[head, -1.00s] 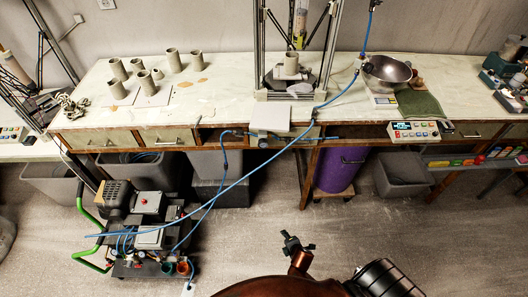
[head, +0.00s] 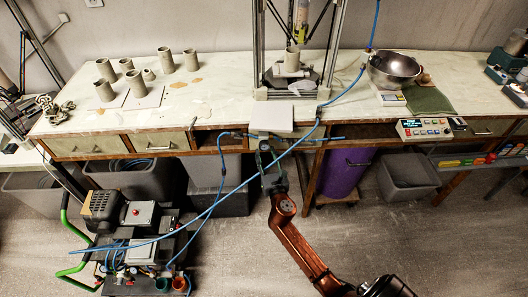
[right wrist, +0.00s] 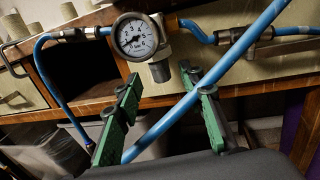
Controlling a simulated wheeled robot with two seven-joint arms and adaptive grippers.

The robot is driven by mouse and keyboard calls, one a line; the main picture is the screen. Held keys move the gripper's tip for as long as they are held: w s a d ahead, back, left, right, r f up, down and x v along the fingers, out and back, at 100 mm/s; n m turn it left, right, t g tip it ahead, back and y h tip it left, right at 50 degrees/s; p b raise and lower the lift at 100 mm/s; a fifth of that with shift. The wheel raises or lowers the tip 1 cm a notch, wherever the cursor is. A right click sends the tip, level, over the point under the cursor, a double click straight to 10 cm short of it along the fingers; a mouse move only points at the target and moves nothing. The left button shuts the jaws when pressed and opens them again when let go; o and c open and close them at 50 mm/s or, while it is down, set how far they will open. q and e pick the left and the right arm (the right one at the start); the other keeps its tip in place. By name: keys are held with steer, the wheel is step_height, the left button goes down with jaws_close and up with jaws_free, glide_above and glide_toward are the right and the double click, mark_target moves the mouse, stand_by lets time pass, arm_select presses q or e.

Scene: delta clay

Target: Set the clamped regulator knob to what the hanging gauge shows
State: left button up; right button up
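The clamped regulator (right wrist: 157,45) sits at the bench's front edge with a round white dial gauge (right wrist: 137,35) on its front and a dark knob (right wrist: 160,72) below. The dial's needle is too small to read surely. In the head view the regulator (head: 264,145) is small, under a white plate. My right gripper (right wrist: 165,118) is open, its green-padded fingers apart, below and short of the knob; it also shows in the head view (head: 270,165). A blue hose (right wrist: 180,112) crosses between the fingers in the picture; contact is unclear. I cannot pick out a separate hanging gauge. My left gripper is not in view.
The blue hose runs slanting across the regulator area to a cart with a compressor (head: 103,205). Grey bins (head: 130,178) and a purple drum (head: 342,172) stand under the bench. Clay cylinders (head: 165,60) and a metal bowl (head: 393,68) stand on top.

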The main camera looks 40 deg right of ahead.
steer(key=shift+x, duration=1.1)
steer(key=shift+f, duration=0.1)
jaws_close()
